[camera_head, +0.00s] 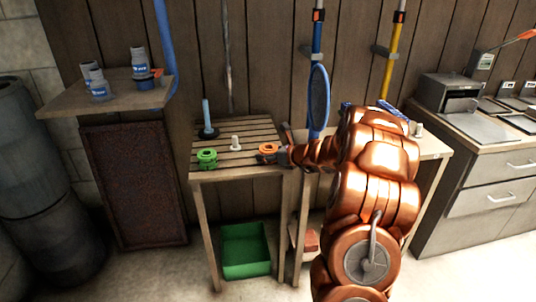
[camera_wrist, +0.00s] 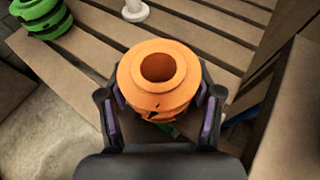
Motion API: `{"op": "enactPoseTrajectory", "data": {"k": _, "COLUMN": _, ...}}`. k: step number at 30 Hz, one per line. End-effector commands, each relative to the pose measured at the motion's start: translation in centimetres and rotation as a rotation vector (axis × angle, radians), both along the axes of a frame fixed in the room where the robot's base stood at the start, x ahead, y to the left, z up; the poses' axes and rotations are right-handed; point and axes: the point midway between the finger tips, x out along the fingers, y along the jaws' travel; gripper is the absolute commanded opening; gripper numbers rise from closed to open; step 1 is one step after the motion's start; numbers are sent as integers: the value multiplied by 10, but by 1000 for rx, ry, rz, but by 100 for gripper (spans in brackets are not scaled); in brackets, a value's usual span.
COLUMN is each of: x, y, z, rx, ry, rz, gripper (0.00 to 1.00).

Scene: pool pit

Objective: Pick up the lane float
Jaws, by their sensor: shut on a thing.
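An orange lane float (camera_head: 268,148) is a short ribbed cylinder with a hole through its middle. It also shows in the wrist view (camera_wrist: 160,78), between the two fingers of my gripper (camera_wrist: 160,112). The fingers are shut on its sides. In the head view my gripper (camera_head: 284,153) reaches from the right to the float at the slatted table's right side. I cannot tell whether the float touches the slats. A green float (camera_head: 207,155) of similar shape sits at the table's front left, also in the wrist view (camera_wrist: 42,14).
The slatted table (camera_head: 230,132) also holds a small white peg (camera_head: 236,143) and a blue upright rod (camera_head: 207,115). A green bin (camera_head: 245,250) sits below. A shelf with bottles (camera_head: 99,82) is left; a counter (camera_head: 490,150) is right.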

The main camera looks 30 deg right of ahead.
Motion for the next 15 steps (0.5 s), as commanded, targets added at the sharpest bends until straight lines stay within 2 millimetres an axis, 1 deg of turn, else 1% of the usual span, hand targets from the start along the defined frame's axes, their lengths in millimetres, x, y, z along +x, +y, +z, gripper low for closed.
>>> {"op": "enactPoseTrajectory", "data": {"k": 8, "x": 0, "y": 0, "z": 1, "rx": 0, "ry": 0, "rz": 0, "gripper": 30}}
{"op": "enactPoseTrajectory", "data": {"k": 11, "x": 0, "y": 0, "z": 7, "rx": -1, "ry": -1, "rz": 0, "gripper": 30}}
{"op": "enactPoseTrajectory", "data": {"k": 15, "x": 0, "y": 0, "z": 21, "rx": -2, "ry": -3, "rz": 1, "gripper": 30}}
